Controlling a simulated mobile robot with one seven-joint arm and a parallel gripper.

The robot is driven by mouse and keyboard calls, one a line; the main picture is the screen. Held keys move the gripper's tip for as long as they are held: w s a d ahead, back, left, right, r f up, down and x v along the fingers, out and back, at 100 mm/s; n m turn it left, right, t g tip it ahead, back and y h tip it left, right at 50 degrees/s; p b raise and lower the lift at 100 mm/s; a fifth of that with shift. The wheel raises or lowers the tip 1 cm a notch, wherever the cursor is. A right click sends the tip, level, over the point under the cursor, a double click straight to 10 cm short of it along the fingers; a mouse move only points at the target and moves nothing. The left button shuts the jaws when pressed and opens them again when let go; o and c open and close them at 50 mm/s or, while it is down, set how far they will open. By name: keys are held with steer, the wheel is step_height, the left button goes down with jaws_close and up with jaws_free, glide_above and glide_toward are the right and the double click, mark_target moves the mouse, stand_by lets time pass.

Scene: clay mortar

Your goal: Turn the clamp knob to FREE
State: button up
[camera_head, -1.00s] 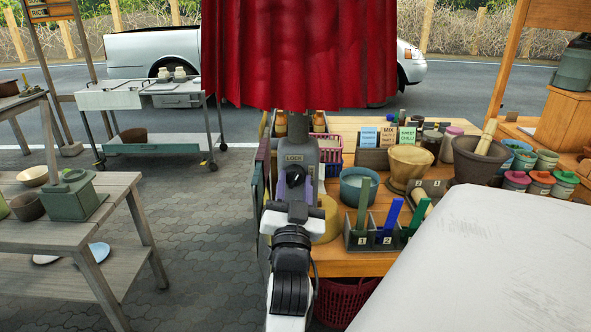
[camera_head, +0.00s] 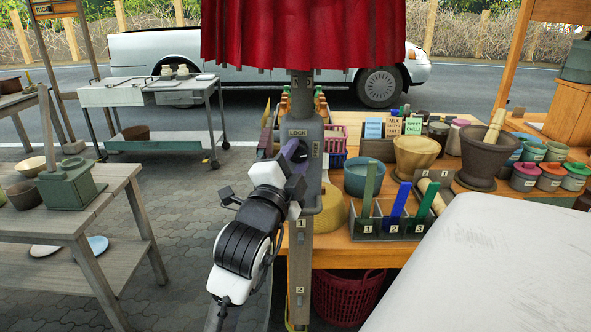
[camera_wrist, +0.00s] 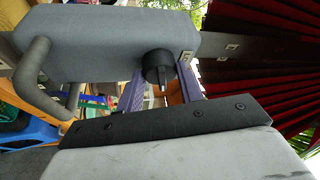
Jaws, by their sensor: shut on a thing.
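The clamp is a grey housing (camera_head: 308,180) on an upright post under the red canopy. A LOCK label (camera_head: 298,132) sits above its dark round knob (camera_head: 291,148), and another label (camera_head: 317,148) is on its right side, too small to read surely. In the wrist view the black knob (camera_wrist: 157,66) stands out from the grey housing (camera_wrist: 100,45), with a pale pointer mark. My gripper (camera_head: 299,157) is at the knob, with purple fingers on both sides in the wrist view (camera_wrist: 160,92). It is shut on the knob; the exact contact is partly hidden.
The wooden table (camera_head: 350,258) behind the post holds bowls, a mortar (camera_head: 480,160) and a divided holder (camera_head: 390,228). A grey side table (camera_head: 60,225) stands left. Paved floor lies open between. A white surface (camera_head: 470,270) fills the lower right.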

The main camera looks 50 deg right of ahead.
steer(key=shift+m+g+y+b, duration=0.3)
steer(key=shift+m+g+b, duration=0.2)
steer(key=shift+m, duration=0.8)
steer(key=shift+r, duration=0.1)
steer(key=o, duration=1)
steer(key=b+v, duration=0.9)
steer(key=v, duration=0.4)
steer(key=shift+a, duration=0.4)
